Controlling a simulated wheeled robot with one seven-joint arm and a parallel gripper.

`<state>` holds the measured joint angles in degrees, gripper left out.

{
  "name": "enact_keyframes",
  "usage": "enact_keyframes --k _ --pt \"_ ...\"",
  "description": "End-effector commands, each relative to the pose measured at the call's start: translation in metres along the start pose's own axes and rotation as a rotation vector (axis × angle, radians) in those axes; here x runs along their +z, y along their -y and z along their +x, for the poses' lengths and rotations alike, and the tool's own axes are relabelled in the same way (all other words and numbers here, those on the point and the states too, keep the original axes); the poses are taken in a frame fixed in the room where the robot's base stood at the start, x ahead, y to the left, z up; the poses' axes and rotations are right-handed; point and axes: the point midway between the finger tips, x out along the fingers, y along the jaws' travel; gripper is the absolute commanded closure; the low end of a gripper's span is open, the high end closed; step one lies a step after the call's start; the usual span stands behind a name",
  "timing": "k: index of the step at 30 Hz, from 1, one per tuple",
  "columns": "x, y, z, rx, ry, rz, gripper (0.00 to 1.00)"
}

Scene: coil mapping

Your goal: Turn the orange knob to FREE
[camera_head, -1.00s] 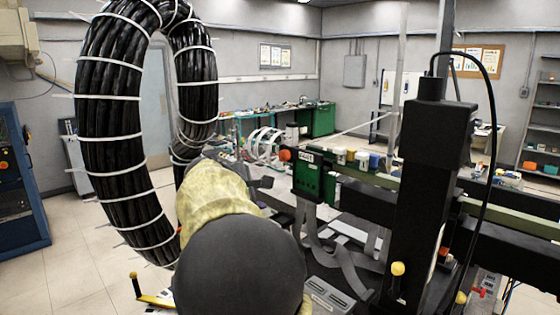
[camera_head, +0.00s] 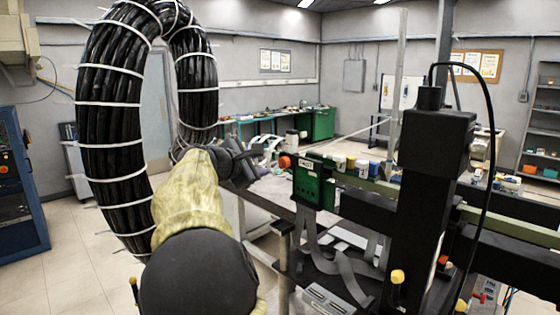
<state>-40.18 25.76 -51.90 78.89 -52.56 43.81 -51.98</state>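The orange knob (camera_head: 285,162) sticks out on the left end of a green block (camera_head: 313,187) that is mounted on the long horizontal rail. A small white label (camera_head: 306,164) sits beside the knob, but its lettering is too small to read surely. My gripper (camera_head: 258,165) is dark and points right, just left of the knob at about its height. A small gap seems to show between them; I cannot tell their distance in depth. The finger opening is too small and dark to judge.
A large black cable coil (camera_head: 110,120) with white ties stands at the left, close behind my arm. A black upright post (camera_head: 432,170) stands right of the knob. White, yellow and blue parts (camera_head: 362,168) line the rail. Grey straps (camera_head: 335,265) hang below the green block.

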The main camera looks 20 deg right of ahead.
Motion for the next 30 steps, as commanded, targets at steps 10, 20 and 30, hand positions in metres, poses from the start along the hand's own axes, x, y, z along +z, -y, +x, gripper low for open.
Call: enact_keyframes --k 10,20,30 --pt "0.001 -0.004 0.060 0.002 -0.002 -0.003 0.61" --pt "0.000 -0.003 0.115 0.001 -0.002 -0.002 0.61" --pt "-0.002 -0.001 0.131 0.003 -0.004 0.000 0.61"
